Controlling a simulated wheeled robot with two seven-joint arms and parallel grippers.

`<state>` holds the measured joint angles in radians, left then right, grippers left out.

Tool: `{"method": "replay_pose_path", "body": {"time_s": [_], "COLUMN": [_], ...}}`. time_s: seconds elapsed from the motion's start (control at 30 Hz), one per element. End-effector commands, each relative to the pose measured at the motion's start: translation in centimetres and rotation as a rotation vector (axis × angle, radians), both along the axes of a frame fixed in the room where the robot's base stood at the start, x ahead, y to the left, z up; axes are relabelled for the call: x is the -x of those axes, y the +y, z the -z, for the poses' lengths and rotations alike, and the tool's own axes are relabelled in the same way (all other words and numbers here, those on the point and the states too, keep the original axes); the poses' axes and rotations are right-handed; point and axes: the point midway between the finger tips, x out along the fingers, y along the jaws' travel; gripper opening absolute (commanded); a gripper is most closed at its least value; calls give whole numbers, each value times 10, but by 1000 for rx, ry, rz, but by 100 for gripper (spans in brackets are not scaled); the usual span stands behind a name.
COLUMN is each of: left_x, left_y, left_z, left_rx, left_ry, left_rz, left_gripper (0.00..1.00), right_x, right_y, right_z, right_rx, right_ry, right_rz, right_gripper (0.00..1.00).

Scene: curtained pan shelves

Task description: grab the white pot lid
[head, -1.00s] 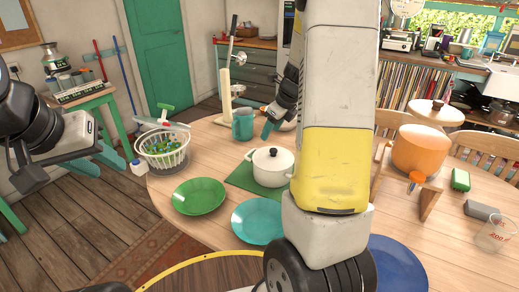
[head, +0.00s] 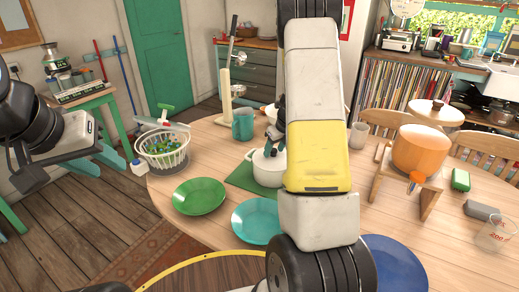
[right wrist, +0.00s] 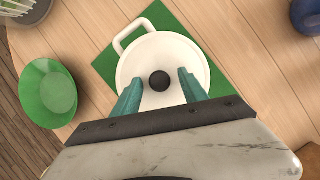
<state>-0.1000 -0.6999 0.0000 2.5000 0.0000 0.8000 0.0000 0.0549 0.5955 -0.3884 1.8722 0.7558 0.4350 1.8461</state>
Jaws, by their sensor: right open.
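The white pot lid (right wrist: 150,52) is round with a black knob (right wrist: 160,81). It sits on the white pot (head: 266,177), which stands on a green mat (head: 240,178). My right gripper (right wrist: 160,77) is open over the lid, its teal fingertips on either side of the knob in the right wrist view. I cannot tell whether they touch it. In the head view my right arm hides part of the pot and mat. My left gripper (head: 30,178) is at the far left, away from the table; its jaws are unclear.
A green plate (head: 199,196), a turquoise plate (head: 257,220) and a blue plate (head: 395,265) lie near the front. A teal mug (head: 242,126) stands behind the pot. A white basket (head: 163,158) is at left. An orange pot (head: 420,150) stands on a wooden stand at right.

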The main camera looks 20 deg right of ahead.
Motion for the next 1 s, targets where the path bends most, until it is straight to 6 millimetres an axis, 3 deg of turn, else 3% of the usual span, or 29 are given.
{"method": "replay_pose_path", "body": {"time_s": [0.17,0.4,0.43,0.8,1.0], "left_x": [0,0,0,0,0], "left_y": [0,0,0,0,0], "left_z": [0,0,0,0,0], "left_rx": [0,0,0,0,0], "left_ry": [0,0,0,0,0], "left_rz": [0,0,0,0,0], "left_gripper": [36,36,36,36,36], "right_x": [0,0,0,0,-1], "right_y": [0,0,0,0,0], "right_z": [0,-1,-1,-3,-17], "right_rx": [0,0,0,0,0], "right_ry": [-1,-1,-1,-2,-5], "right_rz": [0,0,0,0,-1], "right_gripper": [49,2,0,0,0]}}
